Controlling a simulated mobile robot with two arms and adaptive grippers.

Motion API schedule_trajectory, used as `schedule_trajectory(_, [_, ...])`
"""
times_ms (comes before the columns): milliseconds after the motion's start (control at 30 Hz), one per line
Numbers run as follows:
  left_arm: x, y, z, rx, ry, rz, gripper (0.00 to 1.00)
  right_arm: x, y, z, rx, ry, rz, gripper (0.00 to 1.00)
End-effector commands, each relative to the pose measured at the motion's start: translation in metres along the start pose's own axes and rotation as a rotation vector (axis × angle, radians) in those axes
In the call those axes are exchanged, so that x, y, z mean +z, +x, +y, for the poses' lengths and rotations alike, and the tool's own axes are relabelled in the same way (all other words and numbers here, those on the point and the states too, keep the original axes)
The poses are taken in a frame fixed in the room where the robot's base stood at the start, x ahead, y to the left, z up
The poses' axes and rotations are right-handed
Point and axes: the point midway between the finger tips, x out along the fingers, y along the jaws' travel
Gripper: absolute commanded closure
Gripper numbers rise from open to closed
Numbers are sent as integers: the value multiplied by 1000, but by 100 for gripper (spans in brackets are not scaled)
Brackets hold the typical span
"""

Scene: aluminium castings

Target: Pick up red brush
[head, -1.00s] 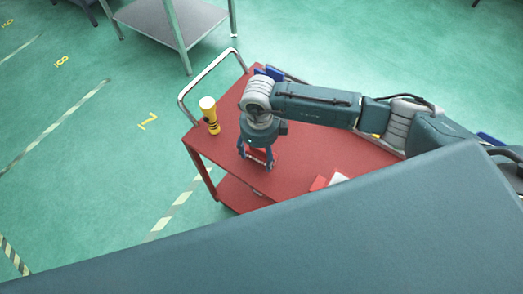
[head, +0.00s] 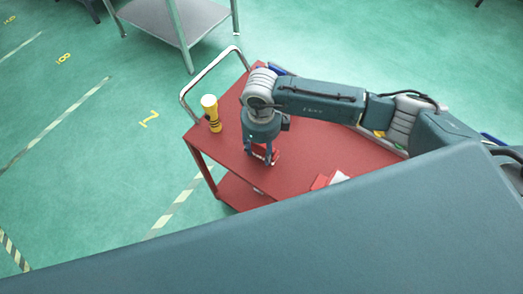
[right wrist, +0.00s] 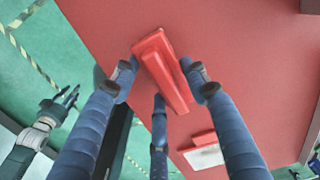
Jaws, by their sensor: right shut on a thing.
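The red brush (right wrist: 163,68) is a long red block on the red cart top, seen between the fingers in the right wrist view. In the head view, a small part of the brush (head: 272,155) shows beside the fingers. My right gripper (head: 259,157) points down and is shut on the brush; its fingers (right wrist: 163,84) stand on both sides of it. Whether the brush touches the cart top is hard to tell. My left gripper (right wrist: 66,97) shows at the left of the right wrist view, fingers spread and empty, away from the brush.
The red cart (head: 330,146) has a metal handle (head: 190,84) at its far left. A red-and-white object (head: 333,180) lies near the front edge. A grey table (head: 190,22) stands behind.

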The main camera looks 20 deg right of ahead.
Motion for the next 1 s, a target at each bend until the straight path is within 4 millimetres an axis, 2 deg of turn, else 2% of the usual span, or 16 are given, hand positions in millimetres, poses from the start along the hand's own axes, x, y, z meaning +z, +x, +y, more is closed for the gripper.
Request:
schedule_trajectory(167, [1, 12, 0, 0, 0, 1, 60, 2, -33, -1, -3, -2, -7, 83])
schedule_trajectory(400, [2, 32, 0, 0, 0, 1, 60, 1, -102, -1, -6, -3, -7, 83])
schedule_trajectory(600, [3, 42, 0, 0, 0, 1, 60, 1, -152, -1, -4, -2, -6, 83])
schedule_trajectory(800, [3, 47, 0, 0, 0, 1, 60, 0, -179, 0, -1, -1, -2, 83])
schedule_trajectory(1000, [4, 47, 0, 0, 0, 1, 60, -1, -186, 0, 0, -1, 1, 83])
